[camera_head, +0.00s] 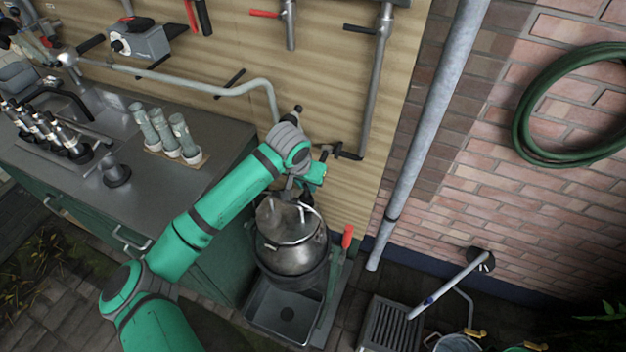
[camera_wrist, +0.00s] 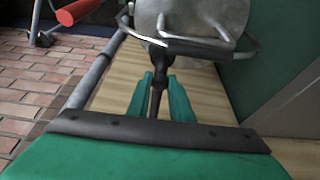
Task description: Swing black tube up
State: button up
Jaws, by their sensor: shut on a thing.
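The black tube (camera_wrist: 157,88) is a slim dark rod in the wrist view. My gripper (camera_wrist: 160,90) is shut on it, with one green finger on each side. The tube runs up from between the fingers toward a dark crossbar and a bright metal handle on the churn. In the camera_head view, my gripper (camera_head: 314,174) is close to the wooden panel, just above the metal churn (camera_head: 292,257). My own arm and wrist hide much of the held tube there. I cannot tell its exact tilt.
The metal churn sits above a grey basin (camera_head: 270,309), beside a red-handled lever (camera_head: 347,237). A grey downpipe (camera_head: 428,122) runs to the right of the panel (camera_head: 330,70). The green cabinet (camera_head: 228,245) stands close at left.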

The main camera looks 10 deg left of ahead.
jog(key=shift+w+r, duration=0.15)
jog(key=shift+r, duration=0.95)
jog(key=shift+w+d+r, duration=0.1)
jog(key=shift+w+r, duration=0.15)
jog(key=shift+r, duration=0.5)
jog(key=shift+w+d+r, duration=0.1)
jog(key=shift+w+r, duration=0.1)
jog(key=shift+r, duration=0.5)
jog(key=shift+w+r, duration=0.1)
jog(key=shift+w+r, duration=0.35)
jog(key=shift+r, duration=0.35)
jog(key=shift+w+r, duration=0.3)
jog(key=shift+r, duration=0.35)
